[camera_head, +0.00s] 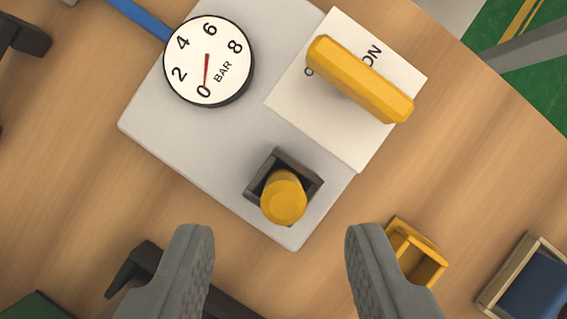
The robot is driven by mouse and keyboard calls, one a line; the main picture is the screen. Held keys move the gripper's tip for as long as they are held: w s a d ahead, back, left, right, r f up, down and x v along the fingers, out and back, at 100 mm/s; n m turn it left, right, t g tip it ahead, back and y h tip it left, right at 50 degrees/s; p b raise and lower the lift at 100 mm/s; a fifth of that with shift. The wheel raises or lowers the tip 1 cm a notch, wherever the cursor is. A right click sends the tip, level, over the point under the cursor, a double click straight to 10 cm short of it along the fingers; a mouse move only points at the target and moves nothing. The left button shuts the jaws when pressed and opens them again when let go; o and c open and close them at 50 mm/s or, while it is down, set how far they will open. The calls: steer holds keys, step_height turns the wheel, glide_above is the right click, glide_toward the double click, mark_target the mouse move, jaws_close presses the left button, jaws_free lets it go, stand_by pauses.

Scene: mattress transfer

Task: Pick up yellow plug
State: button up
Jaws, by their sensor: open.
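The yellow plug (284,198) is a short round-topped peg. It stands in a dark square socket (258,178) near the front corner of a light grey panel (190,135). My gripper (279,245) is open and empty, its two grey fingers reaching up from the bottom edge. The plug lies just ahead of the fingertips, roughly centred between them. The fingers look apart from the plug; their height above it is hard to tell.
The panel also carries a round gauge (225,62) and a yellow handle (358,80) on a white plate (300,92). A yellow open box (412,250) lies beside the right finger. A dark bracket (140,268) lies near the left finger, and a blue-filled tray (535,285) sits lower right.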

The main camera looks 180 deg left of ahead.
mark_target(283, 209)
steer(key=x, duration=0.4)
steer(key=shift+w+d+f, duration=0.15)
steer(key=shift+w+f, duration=0.05)
steer(key=shift+f, duration=0.15)
jaws_close()
